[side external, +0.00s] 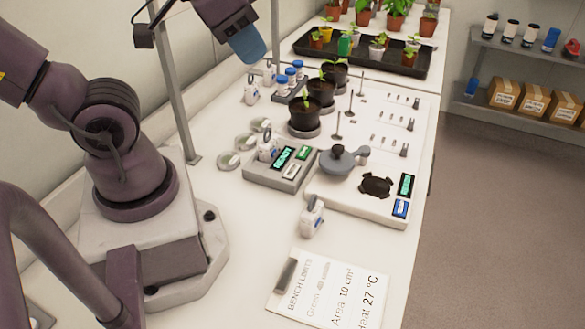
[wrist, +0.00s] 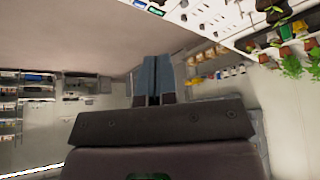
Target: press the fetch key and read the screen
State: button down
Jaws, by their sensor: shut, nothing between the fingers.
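A grey console (side external: 272,175) sits mid-bench with a lit screen (side external: 283,157) that seems to read "READY". A green key (side external: 304,153) and a pale key (side external: 291,172) are on its top; their labels are too small to read. A white board to the right carries a second lit screen (side external: 406,185) with unreadable text and a blue key (side external: 400,208). I cannot tell which key is fetch. My gripper (side external: 251,48) is raised above the back of the bench, well apart from the keys. In the wrist view its blue fingers (wrist: 152,78) are shut and empty.
Dark pots (side external: 311,117) with seedlings, thin upright rods and a grey lidded pan (side external: 338,162) stand near the console. Blue-capped bottles (side external: 290,75) are behind. A bench limits card (side external: 330,291) lies in front. A black plant tray (side external: 375,62) is at the back.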

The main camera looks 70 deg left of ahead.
jog(key=shift+a, duration=0.1)
jog(key=w+a+f+m+g+y, duration=0.1)
jog(key=w+a+f+g+y, duration=0.1)
jog(key=a+f, duration=0.6)
jog(key=w+a+f+m+g+y, duration=0.1)
jog(key=w+a+f+m+y, duration=0.15)
jog(key=a+f, duration=0.6)
jog(key=w+f+m+h, duration=0.1)
jog(key=m, duration=0.1)
jog(key=w+a+f+m+t+h, duration=0.1)
jog(key=f, duration=0.1)
jog(key=w+f+m+t+h, duration=0.1)
jog(key=f+m, duration=0.1)
jog(key=shift+a+m, duration=0.15)
jog(key=shift+m, duration=0.2)
jog(key=w+d+r+m+t+h, duration=0.1)
jog(key=d+m+t+h, duration=0.1)
jog(key=d+m+h, duration=0.5)
jog(key=shift+w+d+m, duration=0.35)
jog(key=shift+d+m, duration=0.05)
jog(key=shift+d, duration=0.55)
jog(key=shift+t, duration=0.3)
